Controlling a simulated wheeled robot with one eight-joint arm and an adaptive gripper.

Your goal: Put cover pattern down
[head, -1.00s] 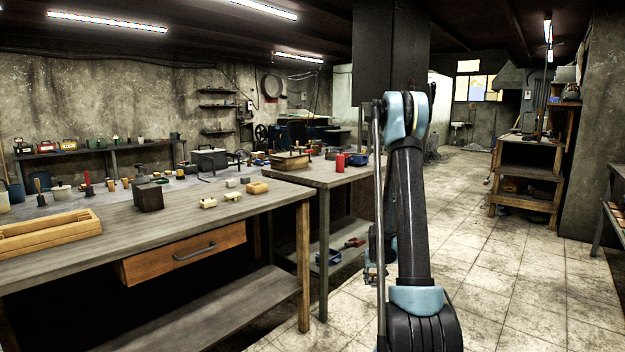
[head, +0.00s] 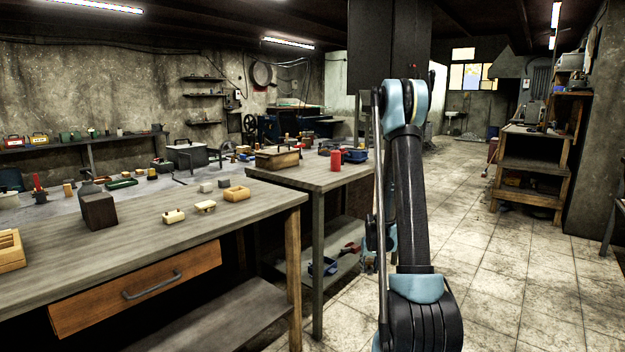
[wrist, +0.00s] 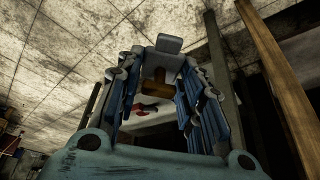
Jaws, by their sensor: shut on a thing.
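In the wrist view my gripper (wrist: 165,75) has its blue fingers on both sides of a small piece, grey on top and ochre-brown below, which I take to be the cover pattern (wrist: 157,78). The fingers are shut on it, and its full shape is partly hidden. In the head view my arm hangs down in front of the camera, right of the workbenches, and hides most of the gripper and the held piece. The gripper is low, over the tiled aisle beside the benches, not over a tabletop.
The near workbench (head: 150,243) carries a dark block (head: 99,210), an ochre open box (head: 236,194) and several small pieces. A second bench (head: 322,180) holds a wooden box (head: 277,158) and a red cylinder (head: 337,160). The tiled floor (head: 500,290) at right is clear.

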